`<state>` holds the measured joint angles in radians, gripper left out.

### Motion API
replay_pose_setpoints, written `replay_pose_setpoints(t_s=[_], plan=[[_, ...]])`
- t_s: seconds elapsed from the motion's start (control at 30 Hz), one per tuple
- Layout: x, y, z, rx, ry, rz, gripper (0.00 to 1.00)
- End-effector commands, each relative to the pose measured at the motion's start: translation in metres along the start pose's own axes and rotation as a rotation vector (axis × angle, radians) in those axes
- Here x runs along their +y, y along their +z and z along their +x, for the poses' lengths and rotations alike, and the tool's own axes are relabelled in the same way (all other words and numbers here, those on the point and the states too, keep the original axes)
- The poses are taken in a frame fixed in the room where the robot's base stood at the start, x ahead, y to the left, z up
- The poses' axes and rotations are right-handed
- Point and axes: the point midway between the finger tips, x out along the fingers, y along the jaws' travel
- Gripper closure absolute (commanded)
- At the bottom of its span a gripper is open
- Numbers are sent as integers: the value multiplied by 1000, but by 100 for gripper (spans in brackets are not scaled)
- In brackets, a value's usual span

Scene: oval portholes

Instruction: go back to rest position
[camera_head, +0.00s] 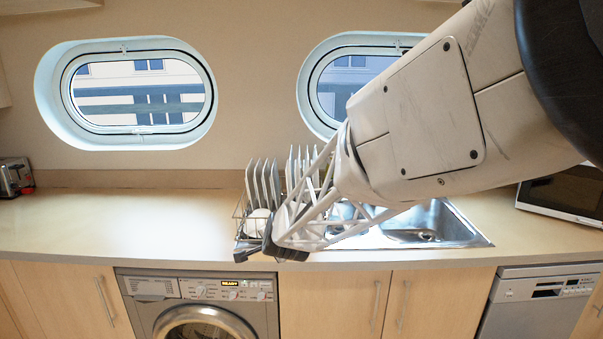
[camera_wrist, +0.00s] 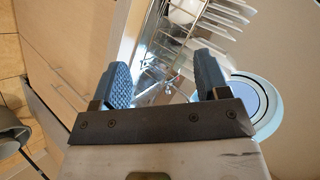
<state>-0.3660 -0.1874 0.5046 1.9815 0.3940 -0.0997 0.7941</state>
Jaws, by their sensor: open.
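My gripper (camera_head: 265,250) is in front of the dish rack, near the counter's front edge, in the head view. In the wrist view my gripper (camera_wrist: 165,80) shows two dark padded fingers spread apart, with nothing between them. The dish rack (camera_head: 240,222) holds several upright white plates (camera_head: 262,183) and a white rounded dish (camera_head: 257,222). The plates also show in the wrist view (camera_wrist: 232,42). My arm comes in from the upper right and hides part of the rack and sink.
A metal sink (camera_head: 440,222) lies right of the rack. A microwave (camera_head: 565,195) stands at the right, a toaster (camera_head: 15,177) at the far left. A washing machine (camera_head: 200,300) is below the counter. The counter's left part (camera_head: 130,220) is clear. Two oval portholes (camera_head: 140,92) are in the wall.

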Motion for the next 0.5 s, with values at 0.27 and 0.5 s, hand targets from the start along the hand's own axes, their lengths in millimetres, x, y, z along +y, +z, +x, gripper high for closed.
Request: replay_pose_setpoints(t_s=[0.27, 0.5], plan=[[44, -36, -103, -89, 131, -229, 31], [95, -50, -191, -182, 251, -423, 31]])
